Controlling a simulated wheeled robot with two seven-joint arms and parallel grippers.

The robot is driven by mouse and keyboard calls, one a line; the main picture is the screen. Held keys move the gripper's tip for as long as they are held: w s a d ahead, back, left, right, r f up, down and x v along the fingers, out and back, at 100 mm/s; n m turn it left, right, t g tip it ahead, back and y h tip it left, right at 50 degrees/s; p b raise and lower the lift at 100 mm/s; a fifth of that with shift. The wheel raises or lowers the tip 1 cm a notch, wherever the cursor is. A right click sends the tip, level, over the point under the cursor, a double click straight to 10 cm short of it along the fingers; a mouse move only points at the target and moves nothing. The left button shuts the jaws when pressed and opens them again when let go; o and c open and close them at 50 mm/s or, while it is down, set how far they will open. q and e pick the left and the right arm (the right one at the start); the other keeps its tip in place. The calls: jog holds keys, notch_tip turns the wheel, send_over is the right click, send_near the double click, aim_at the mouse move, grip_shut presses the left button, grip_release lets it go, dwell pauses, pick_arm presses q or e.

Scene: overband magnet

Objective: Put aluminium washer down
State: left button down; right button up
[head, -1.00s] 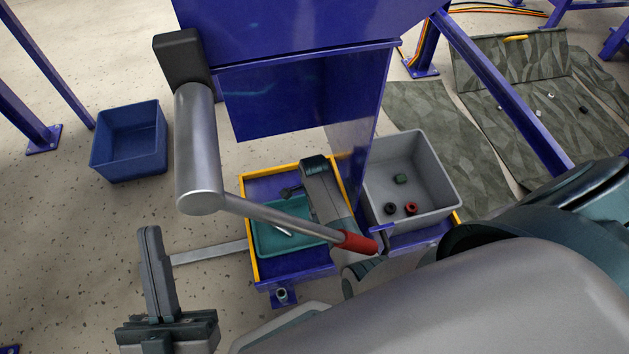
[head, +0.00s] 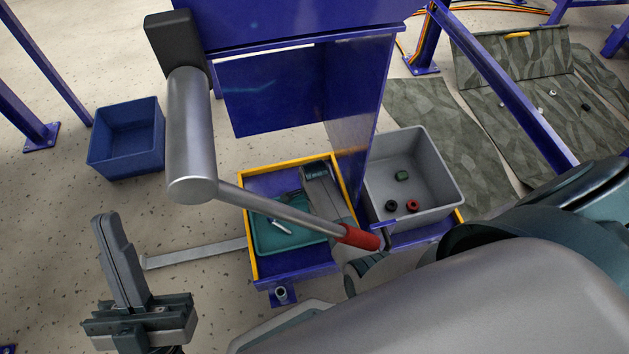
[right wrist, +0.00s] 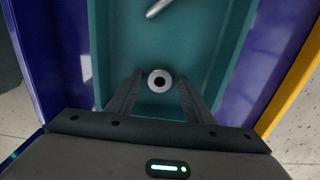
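The aluminium washer (right wrist: 160,80), a pale ring with a dark hole, shows in the right wrist view over the floor of the teal tray (right wrist: 222,22). My right gripper (right wrist: 159,84) has its two fingers apart, one on each side of the washer, with a gap showing on both sides. In the head view the right gripper (head: 300,200) reaches down into the teal tray (head: 262,246), and the washer cannot be made out there. My left gripper (head: 118,262) is at the lower left, over the floor, its fingers together and empty.
A silver rod (head: 280,226) lies in the tray. A red-handled lever (head: 270,209) crosses above it. A grey bin (head: 440,167) with several small parts stands right of the blue upright panel (head: 350,110). A blue bin (head: 126,140) stands at the left.

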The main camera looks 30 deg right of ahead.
jog(key=shift+r, duration=0.1)
jog(key=shift+r, duration=0.25)
notch_tip(320, 180, up, 6)
jog(key=p, duration=0.3)
jog(key=shift+r, duration=0.15)
pick_arm(q)
jog(key=w+d+f+g+y+p, duration=0.1)
jog(key=f+g, duration=0.3)
jog(key=f, duration=0.2)
jog(key=w+d+f+g+y+p, duration=0.1)
jog(key=w+f+g, duration=0.1)
jog(key=f+g, duration=0.2)
jog(key=shift+w+d+f+g, duration=0.2)
jog(key=shift+d+f+g, duration=0.2)
jog(key=shift+f, duration=1.2)
pick_arm(e)
jog(key=shift+r, duration=2.7)
pick_arm(q)
jog(key=shift+s, duration=0.1)
pick_arm(e)
jog(key=shift+s, duration=0.1)
